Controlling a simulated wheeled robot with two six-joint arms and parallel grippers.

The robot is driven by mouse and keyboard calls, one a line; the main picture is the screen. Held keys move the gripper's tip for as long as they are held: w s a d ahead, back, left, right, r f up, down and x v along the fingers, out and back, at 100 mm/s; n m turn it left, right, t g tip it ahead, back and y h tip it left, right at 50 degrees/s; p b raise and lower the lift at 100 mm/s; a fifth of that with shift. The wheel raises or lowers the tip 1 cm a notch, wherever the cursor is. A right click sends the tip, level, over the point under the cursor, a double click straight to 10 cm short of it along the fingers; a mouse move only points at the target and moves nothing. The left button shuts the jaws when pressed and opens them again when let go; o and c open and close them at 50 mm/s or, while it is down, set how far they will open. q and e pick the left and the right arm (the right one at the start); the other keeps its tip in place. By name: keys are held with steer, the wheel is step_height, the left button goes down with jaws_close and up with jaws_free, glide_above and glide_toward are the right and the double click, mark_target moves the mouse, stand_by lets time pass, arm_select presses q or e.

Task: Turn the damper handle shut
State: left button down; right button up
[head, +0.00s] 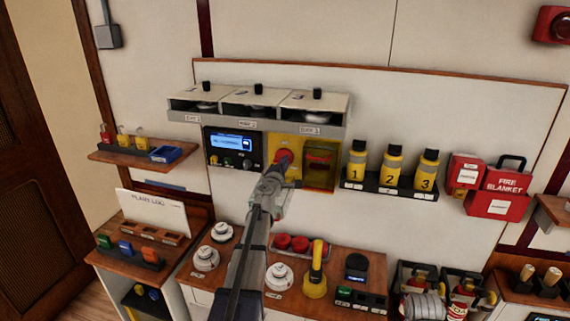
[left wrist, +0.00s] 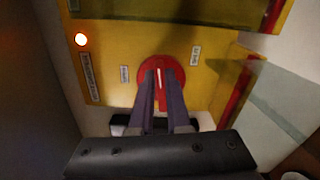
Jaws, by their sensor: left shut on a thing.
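The damper handle is a round red knob (head: 284,155) on a yellow wall panel (head: 294,172). In the left wrist view the red knob (left wrist: 147,70) faces me, with a pale mark upright between my fingers and a small white label on either side. My left gripper (head: 279,165) reaches up to the panel and is shut on the knob; its two fingers (left wrist: 159,80) cover the knob's middle and lower part. My right gripper is not in view.
A lit indicator (left wrist: 81,39) sits upper left on the panel. A control box with a blue screen (head: 231,142) is left of the knob, a yellow-framed cover (head: 320,165) right. Bins (head: 258,117) overhang above. Numbered yellow bottles (head: 393,167) stand right; the desk (head: 237,287) below holds detectors.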

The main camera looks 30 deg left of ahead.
arm_select(q)
steer(key=shift+f+m, duration=0.15)
steer(key=shift+m, duration=0.75)
steer(key=c, duration=0.9)
jaws_free()
steer(key=shift+s, duration=0.1)
steer(key=v, duration=0.7)
steer(key=shift+s+d, duration=0.1)
steer(key=shift+s, duration=0.3)
steer(key=shift+f, duration=0.1)
